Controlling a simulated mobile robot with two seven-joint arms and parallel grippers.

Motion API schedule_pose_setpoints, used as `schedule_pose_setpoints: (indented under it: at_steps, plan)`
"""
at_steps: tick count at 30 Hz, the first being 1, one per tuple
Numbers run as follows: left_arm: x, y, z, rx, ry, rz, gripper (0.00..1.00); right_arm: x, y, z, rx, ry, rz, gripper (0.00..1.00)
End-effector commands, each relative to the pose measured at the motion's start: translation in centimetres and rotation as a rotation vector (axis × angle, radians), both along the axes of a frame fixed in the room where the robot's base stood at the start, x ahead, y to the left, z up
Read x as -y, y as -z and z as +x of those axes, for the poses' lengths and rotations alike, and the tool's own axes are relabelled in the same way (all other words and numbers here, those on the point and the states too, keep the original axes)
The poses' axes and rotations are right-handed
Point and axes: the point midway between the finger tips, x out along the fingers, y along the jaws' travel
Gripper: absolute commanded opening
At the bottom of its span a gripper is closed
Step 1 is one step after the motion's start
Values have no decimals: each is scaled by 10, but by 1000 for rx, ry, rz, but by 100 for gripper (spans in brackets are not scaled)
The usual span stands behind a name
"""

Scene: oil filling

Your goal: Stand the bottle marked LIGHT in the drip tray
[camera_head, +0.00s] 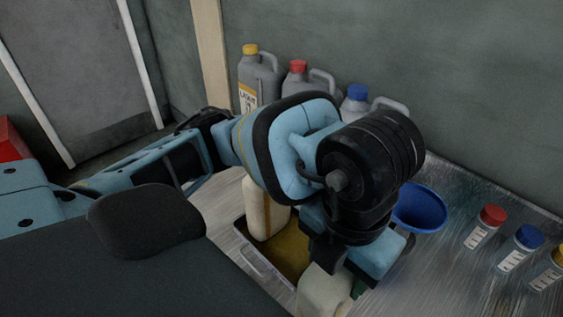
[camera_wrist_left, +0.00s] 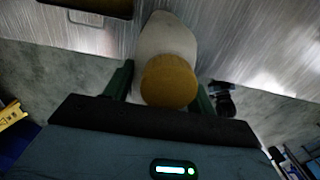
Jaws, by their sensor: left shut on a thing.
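A grey jug with a yellow cap (camera_head: 248,88) stands at the back by the wall; its label reads LIGHT. The drip tray (camera_head: 262,272) has a yellow-brown floor, and a cream container (camera_head: 257,207) with an orange stripe stands in it, partly behind my arm. My left gripper (camera_head: 343,283) is shut on a pale container (camera_head: 322,291) at the tray's front right side. In the left wrist view the pale container (camera_wrist_left: 165,40) shows between the fingers, with a round yellow-brown top (camera_wrist_left: 169,81). I see no marking on it. My right gripper is not in view.
Grey jugs with a red cap (camera_head: 298,67) and a blue cap (camera_head: 357,92) stand along the wall. A blue funnel (camera_head: 420,210) is right of my wrist. Small bottles with red (camera_head: 492,215), blue (camera_head: 528,237) and yellow caps stand at the right. The metal top between is clear.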

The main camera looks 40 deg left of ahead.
Motion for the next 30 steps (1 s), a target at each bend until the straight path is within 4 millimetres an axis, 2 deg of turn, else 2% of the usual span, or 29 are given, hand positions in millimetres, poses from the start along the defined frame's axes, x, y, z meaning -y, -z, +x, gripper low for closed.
schedule_pose_setpoints:
  at_steps: [4,8,24,30]
  plan:
    - [-3,-1,3,3,-3,-1,0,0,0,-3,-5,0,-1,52]
    - [-14,1,12,2,-6,0,0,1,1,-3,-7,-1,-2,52]
    - [-96,10,76,3,-9,0,0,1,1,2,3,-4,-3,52]
    - [-119,12,95,4,-5,0,0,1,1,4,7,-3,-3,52]
